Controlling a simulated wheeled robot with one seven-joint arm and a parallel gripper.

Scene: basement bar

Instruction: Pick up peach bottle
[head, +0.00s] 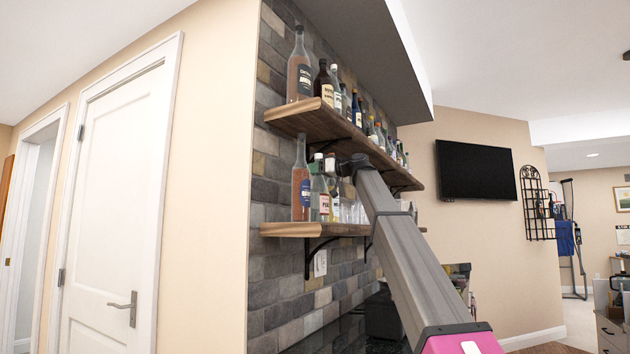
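Two peach-coloured bottles stand upright at the near left ends of the shelves: one on the upper shelf (299,75) with a dark label, one on the lower shelf (301,190) with a round blue label. Beside the lower one stands a clear bottle (319,200) with a pale label whose lettering I cannot read surely. I cannot tell which is the peach bottle. My gripper (345,167) is a small dark shape at the far tip of my raised arm, near the lower-shelf bottles. Its fingers cannot be made out, and I see nothing held.
The upper wooden shelf (312,117) carries a row of bottles and overhangs the lower shelf (290,229), which also holds glasses (352,211). My arm hides part of the lower shelf. A closed white door (115,210) is left; a television (476,171) hangs right.

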